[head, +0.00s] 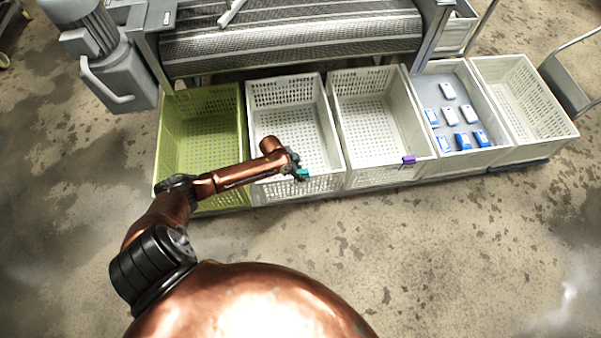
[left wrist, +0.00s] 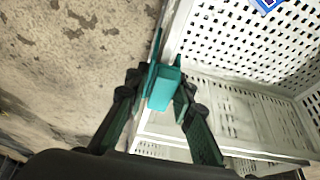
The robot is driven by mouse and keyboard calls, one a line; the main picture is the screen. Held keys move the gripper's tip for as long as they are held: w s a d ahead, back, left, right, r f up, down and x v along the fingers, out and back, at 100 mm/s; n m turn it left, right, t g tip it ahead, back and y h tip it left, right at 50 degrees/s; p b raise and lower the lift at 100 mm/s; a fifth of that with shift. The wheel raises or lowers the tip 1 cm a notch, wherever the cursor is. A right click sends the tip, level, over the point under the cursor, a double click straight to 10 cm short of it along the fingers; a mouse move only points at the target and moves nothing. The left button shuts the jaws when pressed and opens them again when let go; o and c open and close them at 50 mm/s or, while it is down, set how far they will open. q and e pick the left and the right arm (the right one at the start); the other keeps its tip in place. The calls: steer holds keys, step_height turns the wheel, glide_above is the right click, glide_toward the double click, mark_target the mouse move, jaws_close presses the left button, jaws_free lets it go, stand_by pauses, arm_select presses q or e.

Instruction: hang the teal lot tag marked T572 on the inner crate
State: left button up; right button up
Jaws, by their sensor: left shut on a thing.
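My left gripper (head: 297,171) is shut on the teal tag (head: 302,174) at the front rim of the second crate from the left, a white one (head: 335,142). In the left wrist view, the teal tag (left wrist: 161,90) sits between the two dark fingers (left wrist: 158,108), beside the white crate rim (left wrist: 172,40). I cannot tell whether the tag touches the rim or is hooked over it. The marking on the tag is not readable. My right gripper is not in view.
A green crate (head: 161,150) stands left. A white crate (head: 338,125) to the right has a purple tag (head: 408,160) on its front rim. Beyond it stand a crate (head: 418,85) with several blue and white packs and an empty white crate (head: 575,128). A conveyor (head: 290,40) is behind.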

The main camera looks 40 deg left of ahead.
arm_select(q)
steer(key=shift+f, duration=0.6)
steer(key=o, duration=1)
steer(key=v, duration=1.2)
